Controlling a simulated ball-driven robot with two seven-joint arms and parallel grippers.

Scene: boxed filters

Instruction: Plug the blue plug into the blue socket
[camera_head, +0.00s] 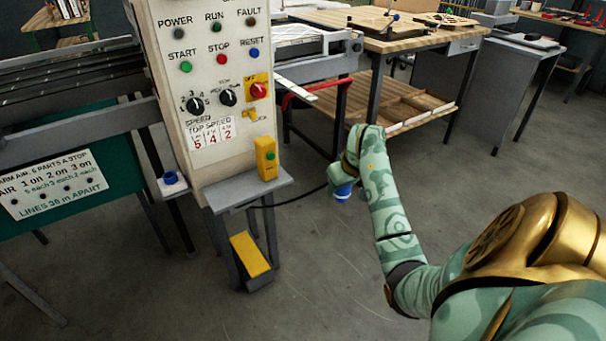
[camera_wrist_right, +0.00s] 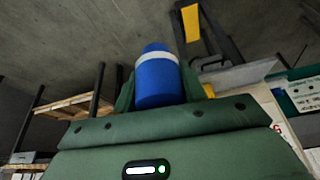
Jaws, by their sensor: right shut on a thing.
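The blue plug (camera_head: 343,192) hangs in my right gripper (camera_head: 343,178), above the floor and to the right of the control cabinet. In the right wrist view the plug (camera_wrist_right: 157,82), a blue cylinder with a white band, sits between the two green fingers of the right gripper (camera_wrist_right: 160,92), which are shut on it. A dark cable runs from near the plug left toward the cabinet. The blue socket (camera_head: 171,178) is a small blue round piece on a pale bracket at the left side of the cabinet, well apart from the plug. My left gripper is not in view.
The control cabinet (camera_head: 203,70) stands between plug and socket. A wooden workbench (camera_head: 400,36) stands behind. The floor (camera_head: 330,270) in front is clear.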

